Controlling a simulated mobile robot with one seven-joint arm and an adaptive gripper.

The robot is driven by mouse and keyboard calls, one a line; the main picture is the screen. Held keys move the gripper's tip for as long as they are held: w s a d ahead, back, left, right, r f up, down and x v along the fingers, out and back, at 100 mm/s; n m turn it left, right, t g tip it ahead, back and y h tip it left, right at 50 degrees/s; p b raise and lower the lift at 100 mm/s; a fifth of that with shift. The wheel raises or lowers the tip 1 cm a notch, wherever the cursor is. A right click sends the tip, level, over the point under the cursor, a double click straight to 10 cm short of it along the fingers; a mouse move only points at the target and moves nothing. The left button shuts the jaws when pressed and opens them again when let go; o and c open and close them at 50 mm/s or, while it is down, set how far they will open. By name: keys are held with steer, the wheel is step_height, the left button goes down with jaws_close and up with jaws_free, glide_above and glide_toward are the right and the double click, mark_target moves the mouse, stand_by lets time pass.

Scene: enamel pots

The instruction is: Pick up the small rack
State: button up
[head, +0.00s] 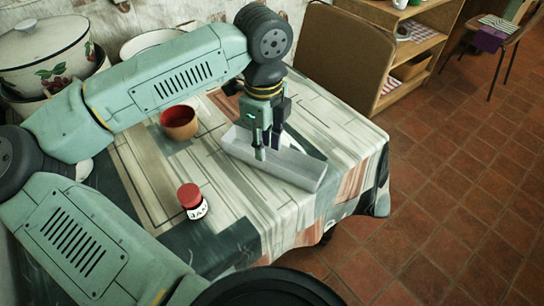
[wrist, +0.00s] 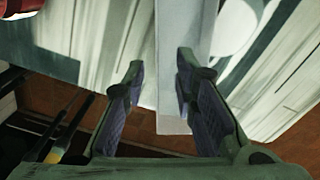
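The small rack looks like a long pale grey bar (head: 292,172) lying across the patterned tablecloth near the table's right side. My gripper (head: 267,148) points down over its middle, with the fingers apart. In the wrist view the grey rack (wrist: 173,118) runs lengthwise between the two fingers of my gripper (wrist: 160,66). The right finger overlaps the rack's edge in this view, and a gap shows at the left finger. I cannot tell whether either finger touches it. Part of the rack is hidden behind the fingers.
A jar with a red lid (head: 191,202) stands at the table's front. A red-brown bowl (head: 180,123) is left of the rack. Enamel pots (head: 45,55) stand at the back left. A chair (head: 343,55) is behind the table. A wooden shelf (head: 425,40) stands beyond.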

mark_target(266, 161)
steer(key=f+p, duration=0.1)
steer(key=f, duration=0.4)
steer(key=shift+s+f+p, duration=0.1)
steer(key=shift+s+p, duration=0.1)
steer(key=shift+p, duration=0.15)
steer(key=shift+c, duration=0.2)
jaws_close()
